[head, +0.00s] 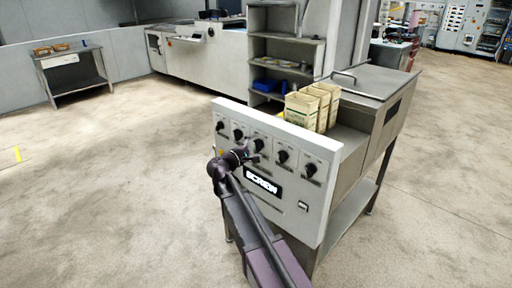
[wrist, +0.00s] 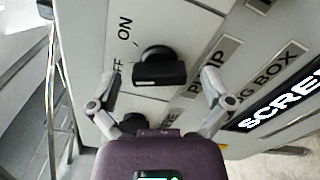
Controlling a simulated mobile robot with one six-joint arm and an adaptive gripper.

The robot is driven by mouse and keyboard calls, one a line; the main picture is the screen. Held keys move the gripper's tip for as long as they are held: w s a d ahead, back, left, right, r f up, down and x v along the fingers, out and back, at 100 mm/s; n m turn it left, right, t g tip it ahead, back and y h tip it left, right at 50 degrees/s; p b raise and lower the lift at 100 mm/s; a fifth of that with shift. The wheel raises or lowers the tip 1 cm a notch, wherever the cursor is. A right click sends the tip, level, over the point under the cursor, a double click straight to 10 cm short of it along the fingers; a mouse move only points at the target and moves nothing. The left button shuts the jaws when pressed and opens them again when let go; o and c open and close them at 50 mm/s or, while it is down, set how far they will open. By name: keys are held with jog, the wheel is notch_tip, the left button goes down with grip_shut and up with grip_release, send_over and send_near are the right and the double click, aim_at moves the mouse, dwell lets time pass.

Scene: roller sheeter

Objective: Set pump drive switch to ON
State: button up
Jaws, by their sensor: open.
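The control panel (head: 322,160) carries a row of several black rotary knobs. In the wrist view, a black knob (wrist: 160,66) sits on the pale panel beside a partly covered label that seems to read PUMP. ON is printed at its upper left, and a partly hidden OFF is left and lower. I cannot tell which mark the knob points to. My gripper (wrist: 160,76) is open, with one finger on each side of the knob in the picture; contact is not visible. In the head view my gripper (head: 243,154) is close to the panel, near the middle knobs.
Another dark knob (wrist: 134,122) is partly hidden behind my gripper. A black SCREW sign (head: 264,183) is below the knob row. Cartons (head: 312,106) stand behind the panel's top edge. Open floor (head: 120,190) lies to the left.

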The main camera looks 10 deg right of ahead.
jog(key=shift+w+d, duration=0.1)
jog(key=c, duration=1.1)
jog(key=shift+c, duration=0.2)
jog(key=shift+m, duration=0.5)
jog(key=m, duration=0.8)
jog(key=shift+r, duration=0.1)
